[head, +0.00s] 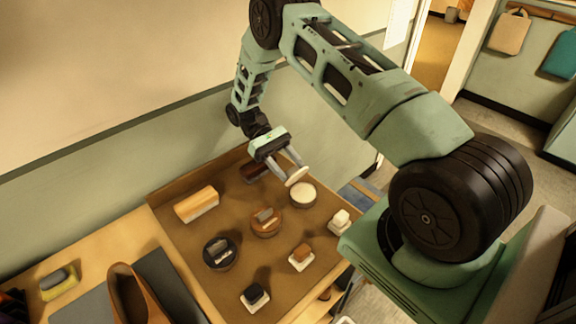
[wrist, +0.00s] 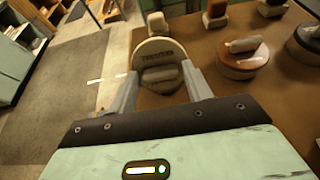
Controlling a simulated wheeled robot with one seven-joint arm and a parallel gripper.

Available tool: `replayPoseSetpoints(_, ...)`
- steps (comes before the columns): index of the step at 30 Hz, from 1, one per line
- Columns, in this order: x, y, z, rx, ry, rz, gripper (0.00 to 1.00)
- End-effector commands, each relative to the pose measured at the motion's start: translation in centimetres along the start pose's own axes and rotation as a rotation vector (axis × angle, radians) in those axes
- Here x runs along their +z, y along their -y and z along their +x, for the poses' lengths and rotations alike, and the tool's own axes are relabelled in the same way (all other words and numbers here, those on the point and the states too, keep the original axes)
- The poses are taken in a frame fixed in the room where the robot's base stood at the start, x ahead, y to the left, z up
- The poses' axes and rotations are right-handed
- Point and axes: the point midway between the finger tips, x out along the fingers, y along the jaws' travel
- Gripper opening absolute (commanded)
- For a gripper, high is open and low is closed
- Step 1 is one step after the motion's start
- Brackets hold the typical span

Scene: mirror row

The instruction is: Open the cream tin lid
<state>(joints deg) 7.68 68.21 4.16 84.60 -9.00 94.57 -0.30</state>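The cream tin (head: 303,194) stands on the brown tray top, a dark round tin with its pale cream top showing uncovered. Its round cream lid (head: 297,176) is off it, slightly above and behind it in the head view, tilted at my fingertips. In the wrist view the lid (wrist: 158,52) shows lettering and a grey bar grip (wrist: 160,75) between my fingers. My gripper (head: 292,171) is closed on the lid, one finger at each side. The cream tin itself is hidden behind the lid in the wrist view.
An orange-brown tin (head: 266,222) and a black tin (head: 220,253) with bar grips stand left of the cream tin. Several small blocks on white pads line the tray's near side. A brush-like block (head: 196,204) lies left. A shoe (head: 135,295) stands outside the tray.

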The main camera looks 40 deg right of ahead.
Motion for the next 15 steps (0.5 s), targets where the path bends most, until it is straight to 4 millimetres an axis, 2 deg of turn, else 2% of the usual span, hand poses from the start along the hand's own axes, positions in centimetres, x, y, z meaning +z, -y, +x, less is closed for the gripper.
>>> replayPoseSetpoints(10,0.1,0.0,0.0,0.000,0.000,0.000,0.62)
replayPoseSetpoints(15,1.4,0.0,-0.6,0.000,-0.002,0.000,0.62)
